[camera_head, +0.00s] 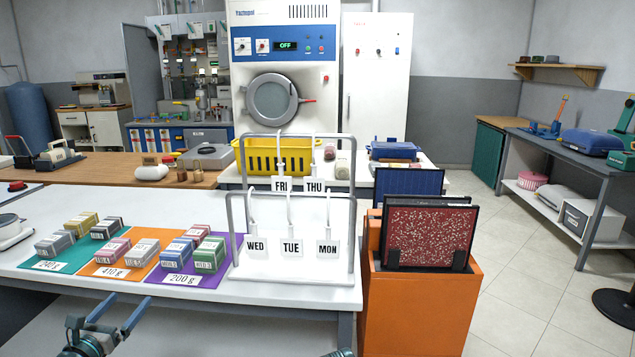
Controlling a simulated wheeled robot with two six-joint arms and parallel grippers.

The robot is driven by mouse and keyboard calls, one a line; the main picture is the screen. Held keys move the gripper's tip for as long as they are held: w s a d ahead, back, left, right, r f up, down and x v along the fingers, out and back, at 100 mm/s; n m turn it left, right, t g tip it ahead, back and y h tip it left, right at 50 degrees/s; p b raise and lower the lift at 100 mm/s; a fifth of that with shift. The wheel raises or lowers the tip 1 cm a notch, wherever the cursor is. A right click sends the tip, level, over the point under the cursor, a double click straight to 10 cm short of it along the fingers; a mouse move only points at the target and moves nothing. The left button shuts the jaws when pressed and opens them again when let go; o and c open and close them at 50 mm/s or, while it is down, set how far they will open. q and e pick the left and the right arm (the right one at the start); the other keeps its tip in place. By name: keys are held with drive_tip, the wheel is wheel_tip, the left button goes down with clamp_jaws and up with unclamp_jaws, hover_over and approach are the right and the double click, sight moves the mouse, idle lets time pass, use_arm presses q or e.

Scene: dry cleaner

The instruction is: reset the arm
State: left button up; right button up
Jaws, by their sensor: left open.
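My left gripper (121,314) shows at the bottom left, below and in front of the white table's front edge. Its two bluish fingers point up and to the right, spread apart with nothing between them. The arm behind it is mostly cut off by the bottom edge. My right gripper is not in view. A small dark piece shows at the bottom edge near the middle, too little to tell what it is.
The white table (200,278) holds small boxes on teal, orange and purple mats. A metal rack (352,210) with day tags stands at its right end. An orange bin (420,310) with framed panels stands beside it. Open floor lies at right.

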use_arm(q)
drive_tip(key=s+d+f+m+g+h+p, duration=0.15)
drive_tip(key=d+m+g+h+p, duration=0.75)
drive_tip(key=d+m, duration=1.65)
drive_tip(key=s+d+r+m+g+y+p, duration=0.4)
drive_tip(key=s+d+m+g+y+p, duration=0.5)
drive_tip(key=s+d+m+y+p, duration=0.2)
drive_tip(key=s+d+m+p, duration=0.1)
drive_tip(key=s+m+p, duration=0.1)
drive_tip(key=s+p, duration=0.1)
drive_tip(key=shift+s+d+r+y+p, duration=0.2)
drive_tip(key=shift+d+y+p, duration=0.1)
drive_tip(key=shift+p, duration=0.55)
